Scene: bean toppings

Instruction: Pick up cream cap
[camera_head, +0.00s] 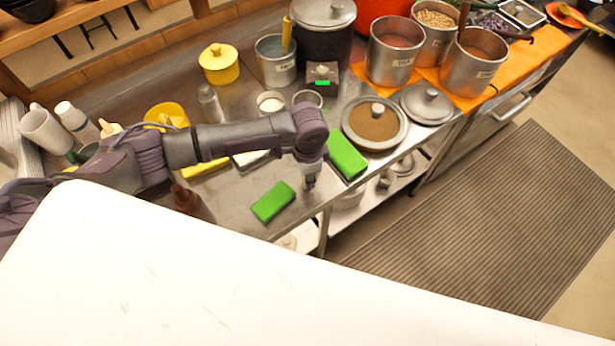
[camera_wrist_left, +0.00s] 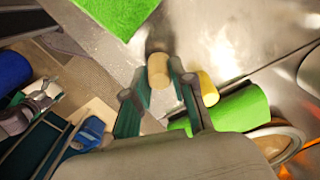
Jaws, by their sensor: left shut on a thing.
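The cream cap shows in the left wrist view as a small tan cylinder (camera_wrist_left: 158,72) between the two fingers of my left gripper (camera_wrist_left: 158,80). The fingers are shut on it, one on each side. In the head view my left gripper (camera_head: 309,182) points down near the counter's front edge, between two green sponges, and the cap is too small or hidden to make out there. Whether the cap still touches the steel counter (camera_head: 235,205) cannot be told. My right gripper is not in view.
Green sponges (camera_head: 273,201) (camera_head: 347,155) lie on both sides of the gripper. A round lidded pan (camera_head: 354,140) and a metal lid (camera_head: 427,97) are to the right. Metal pots (camera_head: 392,62) and a yellow pot (camera_head: 219,70) stand behind. A ribbed floor mat (camera_head: 500,230) lies beyond the counter edge.

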